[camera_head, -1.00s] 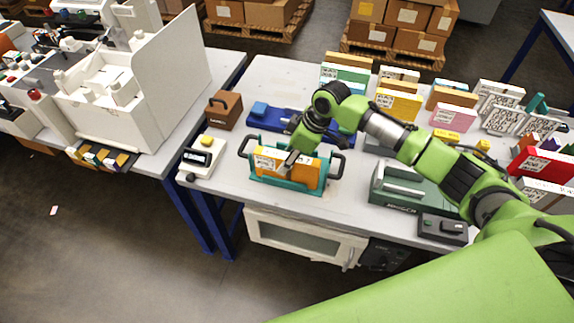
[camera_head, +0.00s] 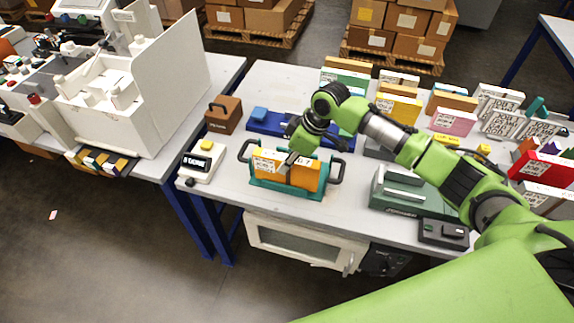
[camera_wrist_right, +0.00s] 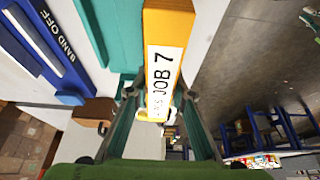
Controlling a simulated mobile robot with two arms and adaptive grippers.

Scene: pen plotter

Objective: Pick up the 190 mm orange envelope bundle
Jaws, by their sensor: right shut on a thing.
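The orange envelope bundle (camera_head: 303,175) stands upright in a teal tray (camera_head: 262,183) with dark side handles, near the front edge of the table. A white label lies along its face. In the right wrist view the bundle (camera_wrist_right: 158,25) lies between the fingers and its label reads "JOB 7". My right gripper (camera_head: 288,163) reaches down onto the middle of the bundle and is shut on it. The bundle's lower part is hidden by the tray's front wall. I cannot tell whether its bottom is clear of the tray. My left gripper is not in view.
A white device with a dark display (camera_head: 202,160) stands left of the tray, and a brown box (camera_head: 223,114) behind it. A blue tool (camera_head: 270,124) lies behind the tray. A green machine (camera_head: 405,193) stands to the right. Several other bundles stand at the back right.

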